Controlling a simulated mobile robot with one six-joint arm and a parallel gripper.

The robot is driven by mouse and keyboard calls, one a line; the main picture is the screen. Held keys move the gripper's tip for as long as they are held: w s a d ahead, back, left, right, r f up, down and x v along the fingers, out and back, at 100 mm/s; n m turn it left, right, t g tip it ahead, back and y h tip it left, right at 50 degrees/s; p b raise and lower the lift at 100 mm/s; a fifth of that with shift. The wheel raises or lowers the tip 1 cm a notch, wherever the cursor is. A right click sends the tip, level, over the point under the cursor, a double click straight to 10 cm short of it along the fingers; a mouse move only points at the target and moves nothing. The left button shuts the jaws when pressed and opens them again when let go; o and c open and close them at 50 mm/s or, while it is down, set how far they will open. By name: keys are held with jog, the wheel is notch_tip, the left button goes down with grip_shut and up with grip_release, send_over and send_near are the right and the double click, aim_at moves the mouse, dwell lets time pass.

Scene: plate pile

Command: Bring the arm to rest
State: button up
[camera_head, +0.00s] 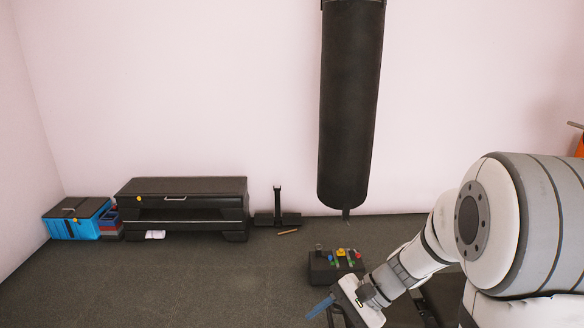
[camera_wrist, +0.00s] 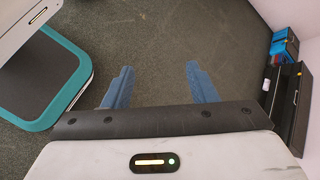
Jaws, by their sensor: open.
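My gripper (camera_wrist: 160,88) shows in the wrist view with its two blue fingers spread wide apart. Nothing is between them, only dark floor beyond. In the head view my gripper (camera_head: 321,308) is at the bottom, right of centre, at the end of my white and grey arm. One blue finger points down and left there. The gripper is apart from the things by the wall. No plates can be seen in either view.
A black hanging bag (camera_head: 350,100) is above and behind my arm. A small dark box with coloured items (camera_head: 322,268) stands on the floor just beyond my gripper. Floor at left is clear.

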jog(key=s+d+r+n+t+h+p, duration=0.2)
jog(key=s+d+r+n+h+p, duration=0.2)
jog(key=r, duration=0.4)
jog(key=s+d+r+n+t+h+p, duration=0.2)
jog(key=s+d+r+n+h+p, duration=0.2)
jog(key=r, duration=0.5)
jog(key=shift+s+n+h+p, duration=0.3)
jog(key=shift+s+h+p, duration=0.25)
jog(key=shift+s+h, duration=0.3)
